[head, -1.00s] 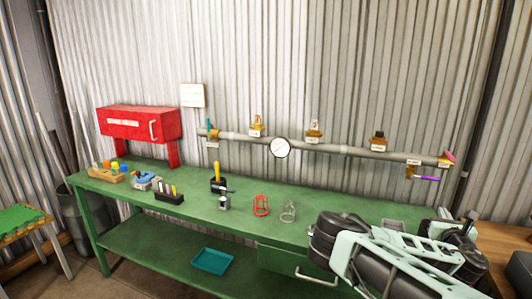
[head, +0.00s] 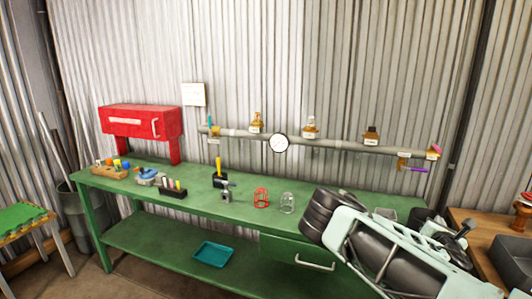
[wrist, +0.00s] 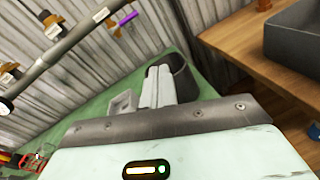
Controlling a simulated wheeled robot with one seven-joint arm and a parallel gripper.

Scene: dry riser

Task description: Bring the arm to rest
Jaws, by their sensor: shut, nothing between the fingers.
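My arm (head: 390,255) is folded over the right end of the green workbench (head: 150,185) in the head view. In the wrist view my gripper (wrist: 158,72) has its pale fingers together with nothing between them. They point towards a dark round container (wrist: 184,78) at the bench's right end. I cannot tell whether they touch it. A small grey tray (wrist: 122,104) lies just left of the fingers. In the head view the fingertips cannot be made out clearly.
A pipe (head: 345,147) with a gauge (head: 279,143) and several valves runs along the wall above the bench. A red cabinet (head: 140,121), a red cage (head: 261,198) and small tools stand on the bench. A wooden table (wrist: 255,55) with a dark bin (wrist: 297,33) is at right.

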